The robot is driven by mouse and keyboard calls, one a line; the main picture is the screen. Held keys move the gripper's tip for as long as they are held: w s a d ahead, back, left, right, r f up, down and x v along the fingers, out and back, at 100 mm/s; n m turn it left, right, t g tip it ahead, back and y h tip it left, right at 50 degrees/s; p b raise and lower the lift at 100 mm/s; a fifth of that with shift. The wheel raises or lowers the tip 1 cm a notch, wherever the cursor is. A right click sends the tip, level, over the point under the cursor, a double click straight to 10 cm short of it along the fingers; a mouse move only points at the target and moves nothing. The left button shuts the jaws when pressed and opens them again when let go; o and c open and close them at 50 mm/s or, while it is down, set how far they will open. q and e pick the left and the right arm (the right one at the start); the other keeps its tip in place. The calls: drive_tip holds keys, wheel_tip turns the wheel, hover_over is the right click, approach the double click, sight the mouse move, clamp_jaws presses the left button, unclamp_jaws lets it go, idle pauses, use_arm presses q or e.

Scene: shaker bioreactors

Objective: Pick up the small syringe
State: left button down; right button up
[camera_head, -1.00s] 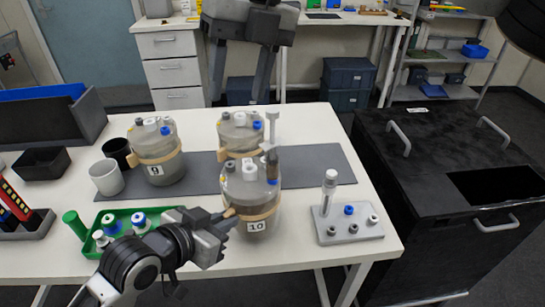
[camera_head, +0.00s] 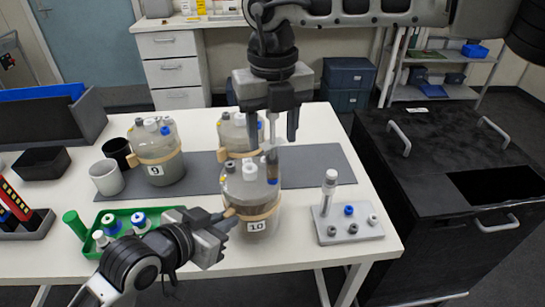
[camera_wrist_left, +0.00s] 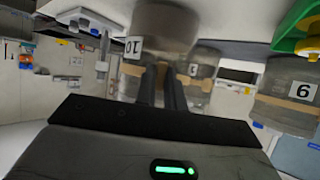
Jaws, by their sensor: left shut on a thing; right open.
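A slim syringe (camera_head: 272,155) stands upright on the lid of bioreactor 10 (camera_head: 237,191); its pale plunger sits between the right gripper's fingers. My right gripper (camera_head: 271,139) points down from above, open, its fingers apart on either side of the plunger. I cannot tell whether either touches it. My left gripper (camera_head: 229,215) is shut on the tan tab of bioreactor 10's band (camera_head: 262,214). In the left wrist view, its fingers (camera_wrist_left: 161,72) reach to bioreactor 10 (camera_wrist_left: 165,40). Another upright syringe-like piece (camera_head: 329,187) stands in a grey holder (camera_head: 346,232) to the right.
A green tray (camera_head: 152,214) with bottles, a white cup (camera_head: 106,178) and a black cup (camera_head: 117,149) are to the left. A black cart (camera_head: 440,150) stands right of the table.

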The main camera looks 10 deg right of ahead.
drive_tip(key=shift+f, duration=0.7)
drive_tip(key=c, duration=0.7)
drive_tip(key=shift+r, duration=0.1)
wheel_tip(320, 180, up, 10)
drive_tip(key=shift+f, duration=0.1)
use_arm(q)
drive_tip(key=c, duration=1.4)
unclamp_jaws()
